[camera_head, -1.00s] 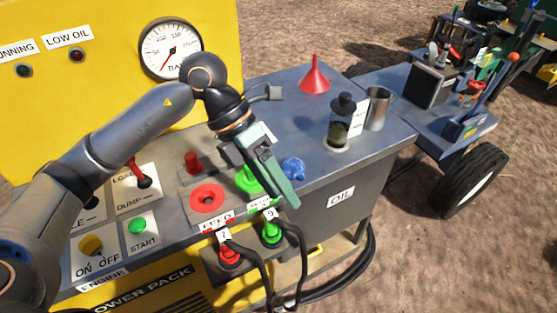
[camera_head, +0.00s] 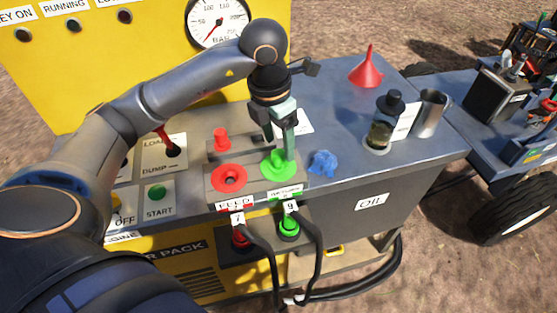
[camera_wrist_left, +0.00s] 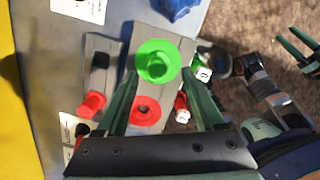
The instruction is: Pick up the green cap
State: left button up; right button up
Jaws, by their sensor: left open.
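The green cap (camera_head: 279,158) is a raised green piece on a round green flange, on the grey block on top of the power pack. It also shows in the left wrist view (camera_wrist_left: 157,65), round and between the fingers. My left gripper (camera_head: 286,150) points down over it, open; one finger stands at the cap's right side in the head view. I cannot tell whether either finger touches it. My right gripper (camera_wrist_left: 300,49) shows at the right edge of the left wrist view, fingers apart and empty, over the ground.
A crumpled blue cloth (camera_head: 322,162) lies close on the right. Farther right stand a bottle (camera_head: 383,125), metal cup (camera_head: 431,113) and red funnel (camera_head: 367,68). Hoses hang at the front.

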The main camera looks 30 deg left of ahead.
aim_at(278, 153)
pick_arm(q)
jog(key=f, duration=0.5)
jog(key=shift+w+a, duration=0.15)
jog(key=shift+w, duration=0.1)
grip_shut()
